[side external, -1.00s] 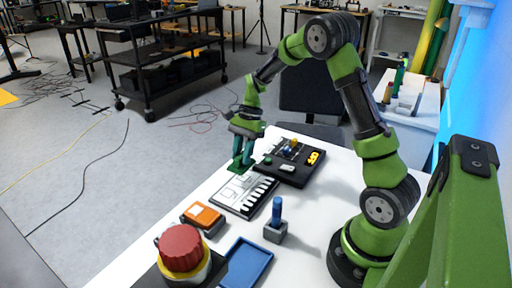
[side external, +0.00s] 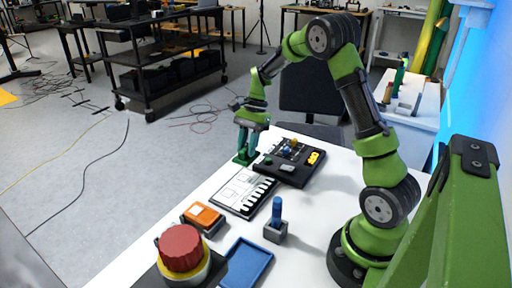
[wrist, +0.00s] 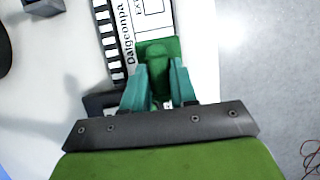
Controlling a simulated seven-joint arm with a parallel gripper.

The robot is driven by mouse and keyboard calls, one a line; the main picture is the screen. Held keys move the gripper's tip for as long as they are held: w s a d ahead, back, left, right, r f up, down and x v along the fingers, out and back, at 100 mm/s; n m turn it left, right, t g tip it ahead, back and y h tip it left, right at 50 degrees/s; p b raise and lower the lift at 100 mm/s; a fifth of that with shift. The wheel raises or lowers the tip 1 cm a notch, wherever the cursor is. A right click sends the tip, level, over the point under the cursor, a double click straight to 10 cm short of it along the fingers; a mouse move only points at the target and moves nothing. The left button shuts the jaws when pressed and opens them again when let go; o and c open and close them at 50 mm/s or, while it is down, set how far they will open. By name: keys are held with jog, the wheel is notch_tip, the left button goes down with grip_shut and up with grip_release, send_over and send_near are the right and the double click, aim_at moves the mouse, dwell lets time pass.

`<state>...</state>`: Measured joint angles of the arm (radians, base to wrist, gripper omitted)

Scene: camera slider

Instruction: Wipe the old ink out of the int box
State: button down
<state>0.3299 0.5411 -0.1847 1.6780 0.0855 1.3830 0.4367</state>
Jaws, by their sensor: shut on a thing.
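A white board with black-outlined boxes and a row of black marks (side external: 243,193) lies on the table; it also shows in the wrist view (wrist: 128,30), with printed text and a box starting "EX". I cannot make out the int box or any ink. My gripper (side external: 247,152) is at the board's far end, fingers pointing down. In the wrist view my gripper (wrist: 160,78) is shut on a green wiper (wrist: 158,48), which overlaps the board's end. The wiper (side external: 243,160) looks low, at or near the surface; contact is unclear. A blue marker (side external: 277,211) stands upright in a grey holder (side external: 275,232).
A black case (side external: 296,170) with small yellow parts sits right of the board's far end. An orange block (side external: 203,216), a blue tray (side external: 246,265) and a red button (side external: 181,248) are at the near side. White table is clear right of the marker.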

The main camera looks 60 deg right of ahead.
aim_at(248, 159)
jog(key=shift+f, duration=2.1)
jog(key=shift+f, duration=0.2)
jog(key=shift+f, duration=0.2)
jog(key=shift+a+r, duration=0.1)
jog(key=shift+a, duration=1.9)
jog(key=shift+d, duration=1.95)
jog(key=shift+r, duration=3.4)
